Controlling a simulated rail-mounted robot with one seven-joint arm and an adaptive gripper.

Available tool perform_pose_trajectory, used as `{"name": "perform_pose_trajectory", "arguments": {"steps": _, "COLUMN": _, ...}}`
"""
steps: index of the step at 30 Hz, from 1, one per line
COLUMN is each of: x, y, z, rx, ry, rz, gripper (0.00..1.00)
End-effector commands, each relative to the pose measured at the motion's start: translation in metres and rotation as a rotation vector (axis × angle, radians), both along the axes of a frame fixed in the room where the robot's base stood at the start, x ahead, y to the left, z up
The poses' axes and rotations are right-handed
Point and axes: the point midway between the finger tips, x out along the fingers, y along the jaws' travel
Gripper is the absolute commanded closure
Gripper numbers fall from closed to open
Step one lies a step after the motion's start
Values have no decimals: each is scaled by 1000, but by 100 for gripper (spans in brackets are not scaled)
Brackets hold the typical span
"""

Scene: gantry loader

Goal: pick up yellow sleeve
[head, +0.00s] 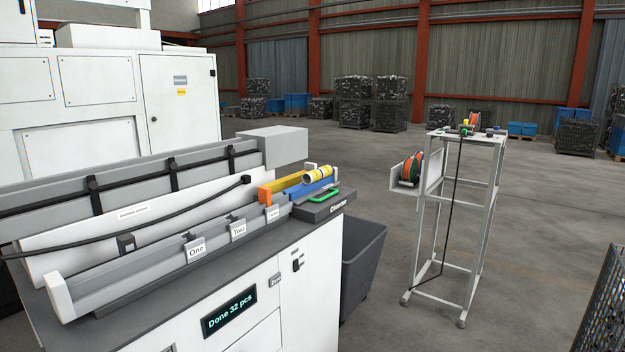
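A short yellow cylinder with pale bands (318,175), which looks like the yellow sleeve, lies on its side at the right end of the long grey machine bed. It rests on or just above a blue block (308,187), beside a yellow-orange channel piece (282,187). I cannot tell exactly what supports it. A small yellow spot (464,131) also shows on top of the white stand, too small to identify. My gripper is not in view.
A green handle (320,196) sits in front of the cylinder. Clips labelled One, Two and Three line the rail (150,268). A dark bin (362,262) stands beside the machine. The white stand (441,215) holds coloured reels (412,167). Open floor lies between and behind them.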

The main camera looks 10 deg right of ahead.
Motion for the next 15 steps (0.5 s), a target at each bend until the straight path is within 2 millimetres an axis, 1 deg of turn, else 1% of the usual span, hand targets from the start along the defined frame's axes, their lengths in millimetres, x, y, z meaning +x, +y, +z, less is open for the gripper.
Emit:
{"name": "perform_pose_trajectory", "arguments": {"steps": 10, "x": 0, "y": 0, "z": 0, "rx": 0, "ry": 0, "rz": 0, "gripper": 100}}
{"name": "perform_pose_trajectory", "arguments": {"steps": 11, "x": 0, "y": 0, "z": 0, "rx": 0, "ry": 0, "rz": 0, "gripper": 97}}
{"name": "perform_pose_trajectory", "arguments": {"steps": 15, "x": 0, "y": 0, "z": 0, "rx": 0, "ry": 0, "rz": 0, "gripper": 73}}
